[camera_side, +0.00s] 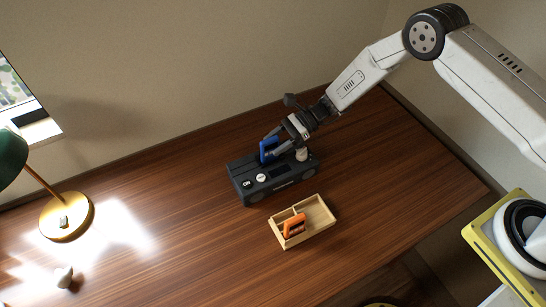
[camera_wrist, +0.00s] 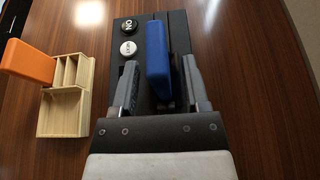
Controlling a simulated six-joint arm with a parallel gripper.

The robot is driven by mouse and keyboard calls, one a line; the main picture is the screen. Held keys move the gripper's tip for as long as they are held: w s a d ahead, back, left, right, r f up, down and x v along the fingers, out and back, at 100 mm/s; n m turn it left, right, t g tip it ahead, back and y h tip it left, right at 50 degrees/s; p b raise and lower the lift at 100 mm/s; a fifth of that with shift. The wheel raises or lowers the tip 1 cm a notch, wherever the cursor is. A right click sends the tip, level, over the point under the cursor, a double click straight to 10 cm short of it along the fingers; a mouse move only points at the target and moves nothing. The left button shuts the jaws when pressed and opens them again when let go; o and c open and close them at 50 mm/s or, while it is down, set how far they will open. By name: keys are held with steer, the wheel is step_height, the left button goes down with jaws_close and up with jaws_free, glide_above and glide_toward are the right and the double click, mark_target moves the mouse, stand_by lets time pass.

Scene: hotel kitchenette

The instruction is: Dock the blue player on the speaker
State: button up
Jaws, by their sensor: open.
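The blue player (camera_side: 268,149) stands upright on top of the dark speaker (camera_side: 250,190), toward its back edge. In the wrist view the blue player (camera_wrist: 158,55) is between the two fingers of my gripper (camera_wrist: 158,85), with a gap visible on each side. The fingers are open around it and appear not to touch it. The speaker (camera_wrist: 142,30) lies beneath, with a black button and a white button on its top. The player's lower end and how it sits in the speaker are hidden. My gripper (camera_side: 278,142) also shows in the side view.
A light wooden tray (camera_side: 322,226) with compartments sits in front of the speaker, holding an orange player (camera_side: 295,225). A brass-based lamp (camera_side: 68,215) stands at the left, with a small pale object (camera_side: 64,276) near it. The table between lamp and speaker is clear.

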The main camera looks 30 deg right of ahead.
steer(key=v, duration=1)
stand_by(0.4)
steer(key=s+d+r+n+t+h, duration=0.1)
steer(key=s+d+r+n+h, duration=0.5)
steer(key=s+n, duration=0.3)
steer(key=s+d+r+n+t+h, duration=0.1)
steer(key=s+d+r+n+h, duration=0.5)
steer(key=s+n, duration=0.3)
steer(key=shift+s+r+t+h, duration=0.3)
steer(key=shift+s+r+h, duration=0.35)
steer(key=shift+s, duration=0.9)
steer(key=shift+f, duration=0.15)
